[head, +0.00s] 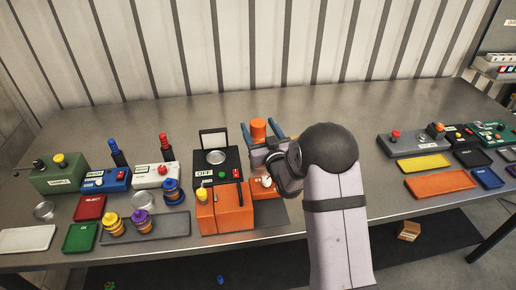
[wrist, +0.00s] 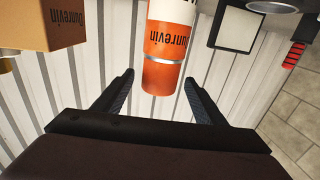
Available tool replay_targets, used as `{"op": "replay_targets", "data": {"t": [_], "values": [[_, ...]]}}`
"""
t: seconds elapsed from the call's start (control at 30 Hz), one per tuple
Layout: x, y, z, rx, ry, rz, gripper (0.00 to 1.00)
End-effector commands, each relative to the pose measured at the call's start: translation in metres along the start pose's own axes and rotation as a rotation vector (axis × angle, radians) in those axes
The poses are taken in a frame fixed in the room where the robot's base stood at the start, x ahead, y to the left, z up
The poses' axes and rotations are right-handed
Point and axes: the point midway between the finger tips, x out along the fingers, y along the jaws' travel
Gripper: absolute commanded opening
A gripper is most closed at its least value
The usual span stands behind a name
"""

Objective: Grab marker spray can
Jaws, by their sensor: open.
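An orange can with a white label band reading "Dunrevin" and a silver ring shows in the wrist view (wrist: 163,72). I take it for the marker spray can. In the head view its orange end (head: 258,129) shows between my gripper's blue fingers. My gripper (head: 261,134) is open. In the wrist view both fingers (wrist: 158,78) lie either side of the can's near end, with a visible gap on the left. The right fingertip is close to the can; contact cannot be told. My arm hides part of the area below the can in the head view.
A black device (head: 218,178) with a raised lid and an orange box (head: 226,215) stand left of my gripper. A tan box (wrist: 55,25) is left of the can in the wrist view. Orange (head: 441,183) and yellow (head: 414,163) trays lie right. The table's back is clear.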

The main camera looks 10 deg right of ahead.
Motion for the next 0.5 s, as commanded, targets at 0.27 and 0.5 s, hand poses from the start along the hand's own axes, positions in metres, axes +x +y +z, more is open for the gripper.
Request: {"op": "replay_targets", "data": {"t": [0.27, 0.5], "values": [[0.010, 0.000, -0.001, 0.000, -0.001, 0.000, 0.65], [0.035, 0.001, 0.002, 0.000, -0.001, -0.001, 0.65]]}}
